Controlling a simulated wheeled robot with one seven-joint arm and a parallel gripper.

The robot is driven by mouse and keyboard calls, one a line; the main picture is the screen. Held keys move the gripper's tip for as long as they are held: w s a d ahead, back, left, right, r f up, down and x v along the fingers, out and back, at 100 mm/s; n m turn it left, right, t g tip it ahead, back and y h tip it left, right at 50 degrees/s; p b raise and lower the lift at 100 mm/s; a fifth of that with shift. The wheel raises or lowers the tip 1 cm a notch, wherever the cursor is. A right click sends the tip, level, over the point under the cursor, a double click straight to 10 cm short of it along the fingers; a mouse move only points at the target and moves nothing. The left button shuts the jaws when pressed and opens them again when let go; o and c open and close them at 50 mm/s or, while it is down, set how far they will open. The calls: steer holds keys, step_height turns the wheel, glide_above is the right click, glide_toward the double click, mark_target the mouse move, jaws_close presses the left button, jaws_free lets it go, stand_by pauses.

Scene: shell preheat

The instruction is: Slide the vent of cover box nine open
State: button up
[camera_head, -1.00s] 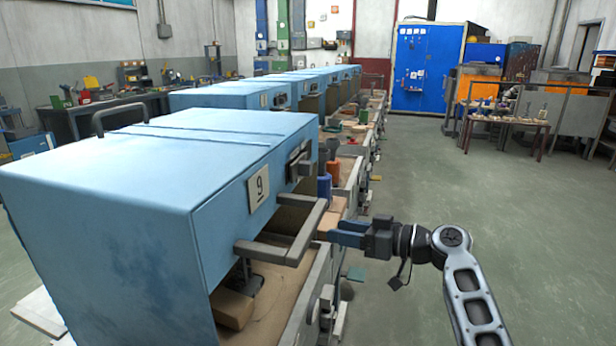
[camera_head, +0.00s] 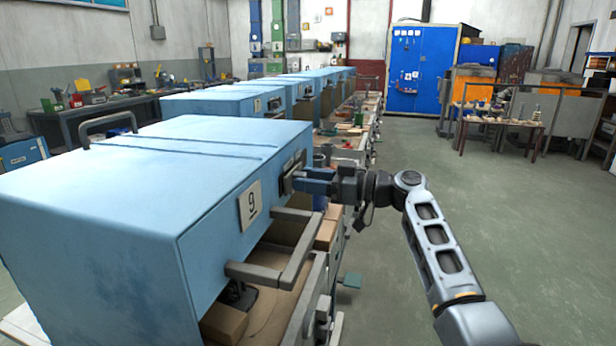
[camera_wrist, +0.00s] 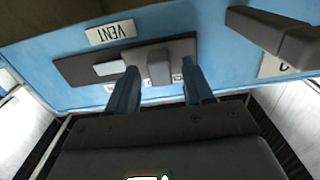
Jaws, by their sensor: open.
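Cover box nine (camera_head: 130,185) is the large light-blue box at the left in the head view, with a "9" plate (camera_head: 249,205) on its side. Its vent (camera_head: 292,178) is a dark slide plate on that side. In the wrist view the vent plate (camera_wrist: 125,62) lies under a VENT label (camera_wrist: 110,32), with a raised dark knob (camera_wrist: 158,66) and a small pale patch on it. My gripper (camera_wrist: 160,88) is open, its two blue fingers pointing at the plate, one on either side of the knob. The head view shows my gripper (camera_head: 302,180) right at the vent. Whether the fingers touch is unclear.
A grey bar handle (camera_head: 290,258) sticks out from the box below the "9" plate, and shows at the upper right in the wrist view (camera_wrist: 275,32). More blue boxes (camera_head: 225,102) stand in a row behind. The floor at right (camera_head: 480,220) is clear.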

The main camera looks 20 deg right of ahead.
steer(key=shift+w+a, duration=0.15)
steer(key=shift+a, duration=0.1)
jaws_close()
stand_by(0.3)
